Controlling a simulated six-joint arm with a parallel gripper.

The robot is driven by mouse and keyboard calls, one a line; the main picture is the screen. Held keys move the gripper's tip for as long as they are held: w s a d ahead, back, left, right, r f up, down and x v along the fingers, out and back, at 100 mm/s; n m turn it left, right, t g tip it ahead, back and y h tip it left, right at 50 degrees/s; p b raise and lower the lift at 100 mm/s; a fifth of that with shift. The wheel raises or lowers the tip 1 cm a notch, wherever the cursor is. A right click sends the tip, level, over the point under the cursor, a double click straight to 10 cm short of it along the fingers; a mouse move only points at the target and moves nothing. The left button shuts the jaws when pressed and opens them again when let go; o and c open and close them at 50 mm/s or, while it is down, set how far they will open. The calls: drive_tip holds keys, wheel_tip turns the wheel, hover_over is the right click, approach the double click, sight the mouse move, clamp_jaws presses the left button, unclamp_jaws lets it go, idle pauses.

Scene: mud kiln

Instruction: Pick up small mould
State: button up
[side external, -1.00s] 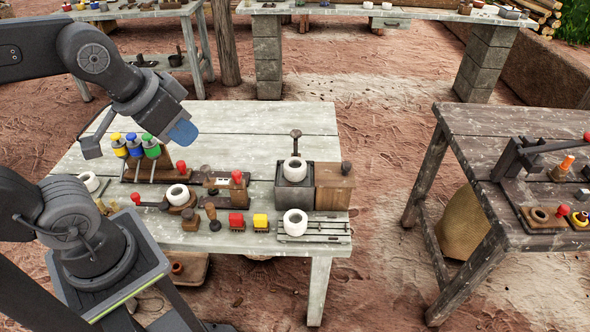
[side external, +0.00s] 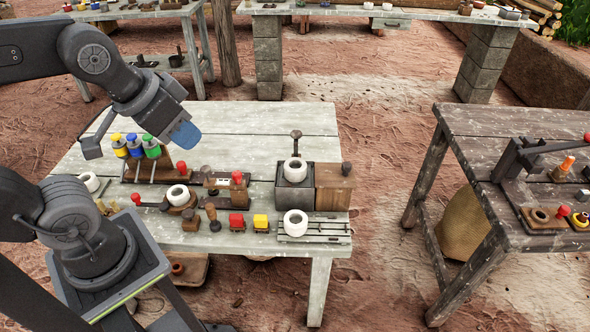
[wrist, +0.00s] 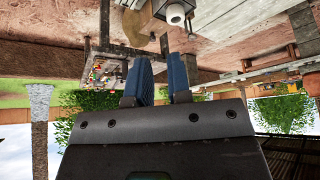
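My gripper (side external: 184,133) is raised above the left part of the pale plank table (side external: 250,120), with its blue fingertips clear of everything below. In the wrist view my gripper (wrist: 161,82) shows two blue fingers apart with nothing between them. I cannot tell for sure which piece is the small mould. Candidates are the small wooden pieces near the table's front edge, such as a dark block (side external: 190,220) and a round-topped piece (side external: 212,215). A white ring (side external: 178,194) sits on a wooden block beside them.
A dark box (side external: 294,188) with a white ring (side external: 295,169) on top stands to the right, beside a brown box (side external: 333,187). Red and yellow carts (side external: 248,222) line the front edge. The table's back is clear.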

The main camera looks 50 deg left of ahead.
drive_tip(key=o, duration=1)
drive_tip(key=shift+o, duration=0.2)
drive_tip(key=m+g+y, duration=0.2)
drive_tip(key=m+y, duration=0.3)
drive_tip(key=m, duration=2)
hover_over(295, 168)
drive_tip(key=s+d, duration=0.2)
drive_tip(key=d, duration=0.1)
drive_tip(key=f, duration=2.1)
drive_tip(key=shift+s+a+f, duration=0.1)
drive_tip(key=shift+a, duration=0.1)
drive_tip(key=shift+x, duration=2.6)
